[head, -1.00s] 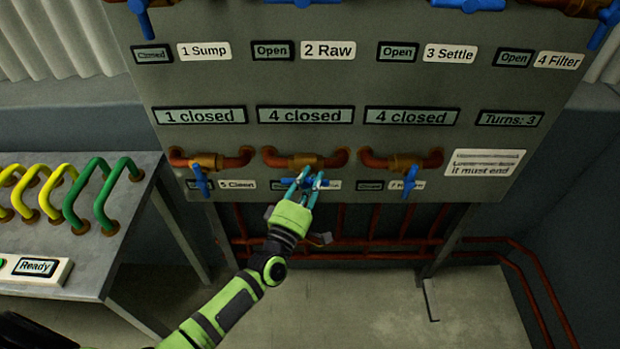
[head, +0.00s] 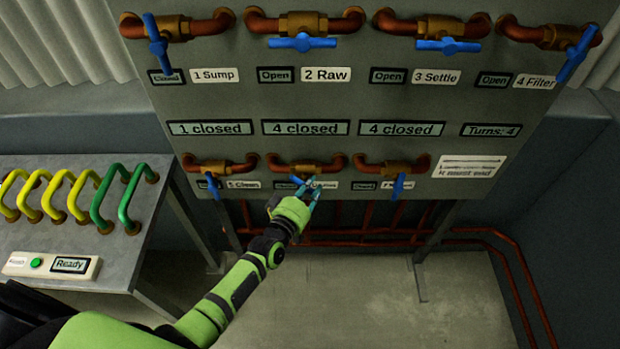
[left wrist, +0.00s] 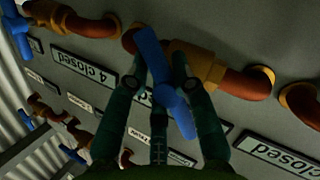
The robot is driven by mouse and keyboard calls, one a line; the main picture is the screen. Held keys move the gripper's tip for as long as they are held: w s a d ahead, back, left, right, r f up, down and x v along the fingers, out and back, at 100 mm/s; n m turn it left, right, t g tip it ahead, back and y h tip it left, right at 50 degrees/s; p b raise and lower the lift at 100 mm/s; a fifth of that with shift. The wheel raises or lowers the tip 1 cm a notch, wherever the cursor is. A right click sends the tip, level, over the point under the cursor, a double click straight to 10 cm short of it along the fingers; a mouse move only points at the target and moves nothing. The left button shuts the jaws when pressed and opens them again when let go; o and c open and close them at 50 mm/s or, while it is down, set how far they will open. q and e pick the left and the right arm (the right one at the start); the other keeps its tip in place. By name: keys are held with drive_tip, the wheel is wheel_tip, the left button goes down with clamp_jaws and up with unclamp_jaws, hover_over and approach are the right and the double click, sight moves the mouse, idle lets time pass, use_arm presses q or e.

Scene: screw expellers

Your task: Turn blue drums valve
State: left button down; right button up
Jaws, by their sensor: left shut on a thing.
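The blue valve handle in the middle of the lower row shows in the left wrist view (left wrist: 168,82), in front of a brass valve body (left wrist: 195,65) on a copper pipe. It runs roughly across the pipe. My left gripper (head: 310,194) is shut on this handle; its fingers show in the left wrist view (left wrist: 168,100) on both sides of it. In the head view the gripper hides most of the handle and part of its label, so I cannot read the name in full. My right gripper is not in view.
The grey panel's lower row has neighbouring valve handles at left (head: 210,184) and right (head: 398,186), both pointing down. Above are displays, including "Turns: 4" (head: 491,130), and upper valves. At left, a bench (head: 150,255) holds yellow and green handles and a "Ready" box (head: 50,265).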

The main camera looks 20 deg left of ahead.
use_arm(q)
drive_tip(key=shift+a+m+g+y+p, duration=0.1)
drive_tip(key=shift+m+g+y+p, duration=0.3)
drive_tip(key=shift+m+p, duration=0.6)
drive_tip(key=c, duration=1)
unclamp_jaws()
drive_tip(key=shift+f, duration=0.1)
drive_tip(key=v, duration=1.2)
